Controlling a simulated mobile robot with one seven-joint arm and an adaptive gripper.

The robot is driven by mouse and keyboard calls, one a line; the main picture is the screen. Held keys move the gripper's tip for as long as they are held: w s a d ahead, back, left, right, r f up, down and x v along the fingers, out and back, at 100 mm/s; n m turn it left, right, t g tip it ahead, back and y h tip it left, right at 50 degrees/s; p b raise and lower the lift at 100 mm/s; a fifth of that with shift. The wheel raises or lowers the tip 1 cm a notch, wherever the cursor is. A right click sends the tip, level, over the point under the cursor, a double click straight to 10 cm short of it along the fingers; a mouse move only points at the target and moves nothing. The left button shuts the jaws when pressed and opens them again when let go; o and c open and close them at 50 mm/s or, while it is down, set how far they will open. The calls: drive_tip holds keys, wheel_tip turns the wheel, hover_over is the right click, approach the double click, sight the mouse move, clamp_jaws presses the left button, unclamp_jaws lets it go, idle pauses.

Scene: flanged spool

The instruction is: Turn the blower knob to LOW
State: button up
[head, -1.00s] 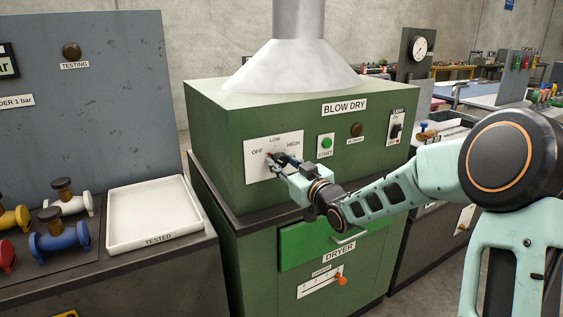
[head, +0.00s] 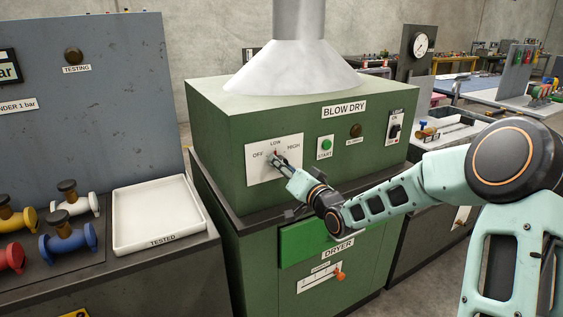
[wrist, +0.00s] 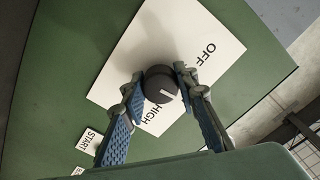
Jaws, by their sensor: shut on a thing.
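The blower knob (wrist: 160,84) is a dark round knob on a white plate marked OFF, LOW and HIGH. The plate (head: 259,172) is on the front of the green BLOW DRY cabinet. My gripper (wrist: 158,81) has one blue-padded finger on each side of the knob and is shut on it. In the wrist view the knob's white mark points to the lower right, between the OFF and HIGH sides; the LOW label is hidden there. In the head view a small red mark by the fingertips points up toward LOW; the fingers hide most of the knob.
A green START button (head: 326,144), a dark round button (head: 355,131) and a light switch (head: 394,131) are right of the plate. The dryer drawer (head: 300,243) is below my wrist. A white TESTED tray (head: 158,242) and several coloured spools stand on the left bench.

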drive_tip(key=shift+m, duration=0.6)
drive_tip(key=o, duration=1.2)
drive_tip(key=shift+c, duration=0.2)
drive_tip(key=shift+s, duration=0.1)
drive_tip(key=v, duration=1.2)
